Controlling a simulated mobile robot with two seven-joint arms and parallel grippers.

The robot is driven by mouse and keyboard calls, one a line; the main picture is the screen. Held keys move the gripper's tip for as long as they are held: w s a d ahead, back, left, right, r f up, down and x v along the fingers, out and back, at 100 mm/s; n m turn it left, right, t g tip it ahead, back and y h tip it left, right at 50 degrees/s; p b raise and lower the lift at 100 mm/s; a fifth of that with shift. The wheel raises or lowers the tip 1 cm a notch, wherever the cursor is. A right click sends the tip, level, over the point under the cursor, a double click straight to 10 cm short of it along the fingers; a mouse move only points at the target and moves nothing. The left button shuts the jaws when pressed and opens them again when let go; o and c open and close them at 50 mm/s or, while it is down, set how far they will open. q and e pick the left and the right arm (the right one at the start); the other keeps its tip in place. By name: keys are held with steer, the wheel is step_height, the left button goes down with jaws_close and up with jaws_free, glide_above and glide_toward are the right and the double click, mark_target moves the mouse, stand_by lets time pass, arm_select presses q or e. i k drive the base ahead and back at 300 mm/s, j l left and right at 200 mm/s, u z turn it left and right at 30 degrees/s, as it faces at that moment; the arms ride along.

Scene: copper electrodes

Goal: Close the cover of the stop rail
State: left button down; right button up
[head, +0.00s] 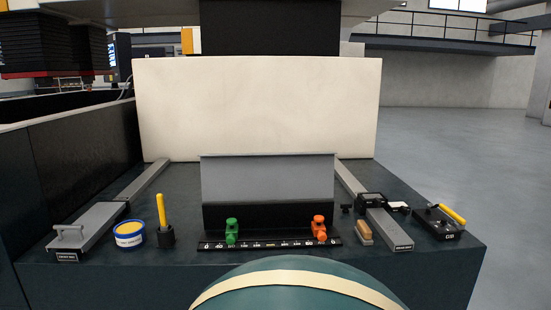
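The stop rail (268,244) is a black bar with white scale marks near the front of the dark table. A green stop (231,231) sits on its left part and an orange stop (320,229) on its right part. Both are uncovered. A wide grey panel (267,178), which looks like the rail's cover, stands upright behind the stops, with a black band below it. Its hinge cannot be made out. Neither of my grippers is in view.
At left are a grey handled box (88,228), a yellow-and-blue tin (129,234) and a yellow-handled tool in a black holder (166,234). At right are a wooden-topped brush (364,232), a grey bar (390,230) and a black device (437,222). A cream panel (257,105) stands behind.

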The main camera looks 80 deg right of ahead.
mark_target(305, 174)
steer(key=z, duration=1.8)
